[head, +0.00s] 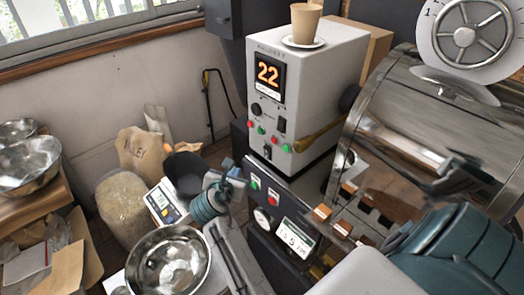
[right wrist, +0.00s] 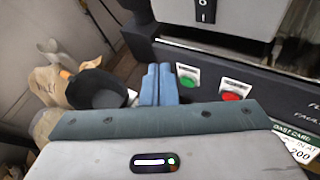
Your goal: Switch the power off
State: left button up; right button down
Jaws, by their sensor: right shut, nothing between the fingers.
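My left gripper is out of view.
A paper cup (head: 306,20) stands on a saucer atop the box. The metal roaster drum (head: 430,120) is at right. Sacks (head: 122,203), a scale (head: 163,203) and a steel bowl (head: 168,262) crowd the left.

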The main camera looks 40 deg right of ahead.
send_near(266, 153)
jog(key=w+d+f, duration=0.2)
jog(key=w, duration=0.2)
jog(key=shift+w+d+f, duration=0.25)
jog(key=shift+w+d, duration=0.05)
jog(key=shift+w, duration=0.1)
dwell(2.0)
jog(key=shift+d+p, duration=0.4)
jog(key=shift+p, duration=0.55)
